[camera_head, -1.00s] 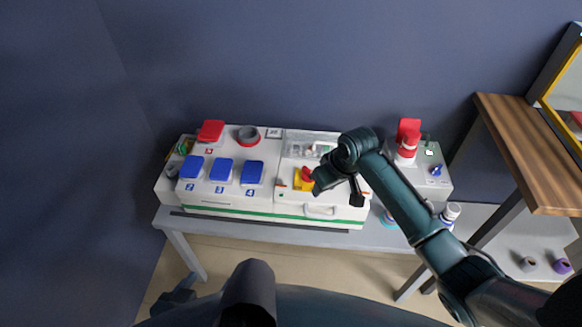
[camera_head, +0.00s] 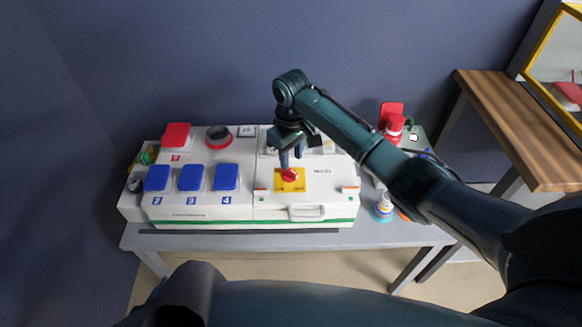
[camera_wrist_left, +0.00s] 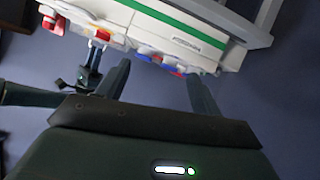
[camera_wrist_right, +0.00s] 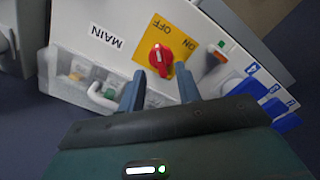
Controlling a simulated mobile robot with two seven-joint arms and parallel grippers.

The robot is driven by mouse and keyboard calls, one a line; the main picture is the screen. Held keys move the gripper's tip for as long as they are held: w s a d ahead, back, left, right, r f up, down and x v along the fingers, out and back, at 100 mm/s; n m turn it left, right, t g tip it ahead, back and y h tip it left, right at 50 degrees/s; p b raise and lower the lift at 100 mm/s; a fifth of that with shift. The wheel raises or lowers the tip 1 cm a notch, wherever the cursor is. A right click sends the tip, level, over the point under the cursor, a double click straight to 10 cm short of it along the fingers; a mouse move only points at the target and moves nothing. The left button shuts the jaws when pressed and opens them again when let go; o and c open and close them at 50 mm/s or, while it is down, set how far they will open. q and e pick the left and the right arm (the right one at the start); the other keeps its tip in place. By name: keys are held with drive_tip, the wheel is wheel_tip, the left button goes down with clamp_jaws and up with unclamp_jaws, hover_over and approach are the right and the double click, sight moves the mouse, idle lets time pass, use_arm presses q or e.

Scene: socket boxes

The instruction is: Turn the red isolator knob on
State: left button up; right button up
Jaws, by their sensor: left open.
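The red isolator knob (camera_head: 289,175) sits on a yellow plate (camera_head: 302,183) on the right part of the white socket box. In the right wrist view the knob (camera_wrist_right: 160,57) is on its yellow plate beside the OFF and ON lettering; which mark it points to is hard to tell. My right gripper (camera_head: 291,160) hangs over the knob, fingers pointing down. In its wrist view the right gripper (camera_wrist_right: 159,82) is open, its fingertips apart on either side just short of the knob. My left gripper (camera_wrist_left: 157,68) is open and empty, away from the knob.
Blue socket covers (camera_head: 191,178) and a red cover (camera_head: 177,134) stand left of the knob. A white handle (camera_head: 307,213) is in front of it. A red-and-white bottle (camera_head: 394,128) stands at right. A wooden-topped table (camera_head: 520,125) is farther right.

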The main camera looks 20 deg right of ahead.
sight(291, 170)
drive_tip(key=shift+f+b, duration=0.3)
drive_tip(key=shift+f, duration=1.9)
clamp_jaws()
